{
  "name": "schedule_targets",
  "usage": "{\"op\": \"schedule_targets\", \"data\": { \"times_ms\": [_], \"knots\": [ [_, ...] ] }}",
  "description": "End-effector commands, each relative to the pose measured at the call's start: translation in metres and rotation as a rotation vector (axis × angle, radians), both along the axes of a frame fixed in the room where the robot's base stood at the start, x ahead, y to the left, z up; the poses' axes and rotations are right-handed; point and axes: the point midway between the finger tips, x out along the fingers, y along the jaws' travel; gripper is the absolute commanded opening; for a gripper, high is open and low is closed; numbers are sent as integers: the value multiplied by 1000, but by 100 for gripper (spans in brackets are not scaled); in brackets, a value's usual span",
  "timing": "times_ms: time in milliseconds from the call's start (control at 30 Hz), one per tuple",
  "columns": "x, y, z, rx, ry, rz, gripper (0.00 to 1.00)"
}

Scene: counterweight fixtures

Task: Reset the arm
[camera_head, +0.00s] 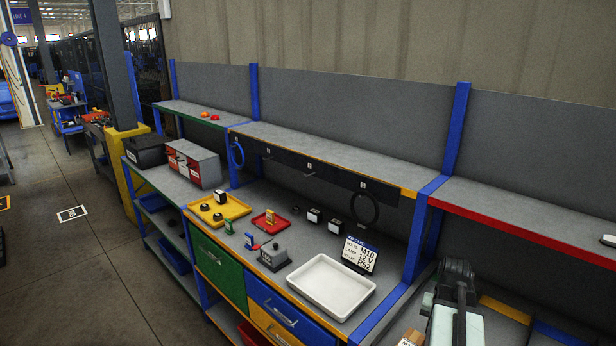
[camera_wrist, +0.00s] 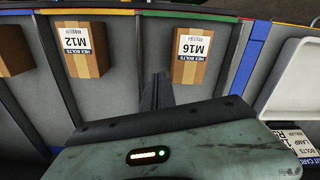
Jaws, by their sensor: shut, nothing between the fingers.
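My gripper (camera_wrist: 158,90) shows in the wrist view as two dark fingers pressed together, with nothing between them. It points between a cardboard box labelled M12 (camera_wrist: 86,50) on the left and a cardboard box labelled M16 (camera_wrist: 192,55) on the right, apart from both in the picture. In the head view my arm (camera_head: 456,310) is at the bottom right, in front of the bench and right of the white tray (camera_head: 330,286). The fingers cannot be made out clearly there.
A shelf with a red edge (camera_head: 520,221) runs behind my arm. A blue post (camera_head: 417,230) stands left of it.

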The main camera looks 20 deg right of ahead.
Motion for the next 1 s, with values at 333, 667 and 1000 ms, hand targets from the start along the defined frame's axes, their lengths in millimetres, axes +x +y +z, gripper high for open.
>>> {"op": "schedule_targets", "data": {
  "times_ms": [333, 667, 1000],
  "knots": [
    [108, 241, 1, -18, -32, 528, 0],
    [112, 361, -36, -16, -35, 770, 0],
    [94, 361, -93, 5, 15, 770, 0]
  ]
}}
